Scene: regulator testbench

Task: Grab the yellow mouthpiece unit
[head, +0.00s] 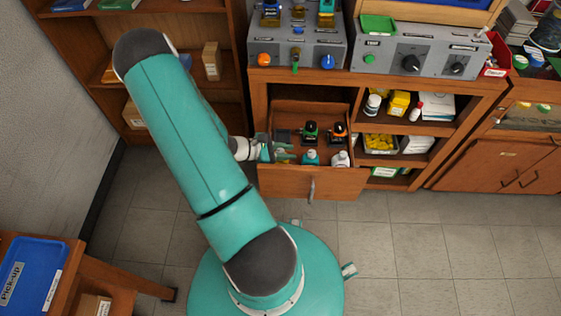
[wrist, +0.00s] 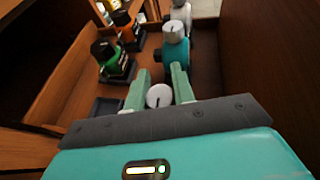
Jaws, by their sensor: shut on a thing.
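My gripper (head: 283,152) reaches into the open drawer (head: 312,185) from the left in the head view. In the wrist view its two green fingers (wrist: 160,84) are shut on a unit with a round white cap (wrist: 159,96). The body of this held unit is hidden, so I cannot tell whether it is yellow. A teal unit with a white cap (wrist: 175,45) stands just beyond the fingertips. A white unit (wrist: 181,14) stands behind it. No clearly yellow mouthpiece unit shows in the drawer.
A green-topped black unit (wrist: 111,62) and an orange-topped one (wrist: 128,29) share the drawer, beside a dark empty holder (wrist: 103,106). The drawer walls are close around my gripper. Grey test panels (head: 420,62) stand on the bench above. A blue tray (head: 32,278) is at lower left.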

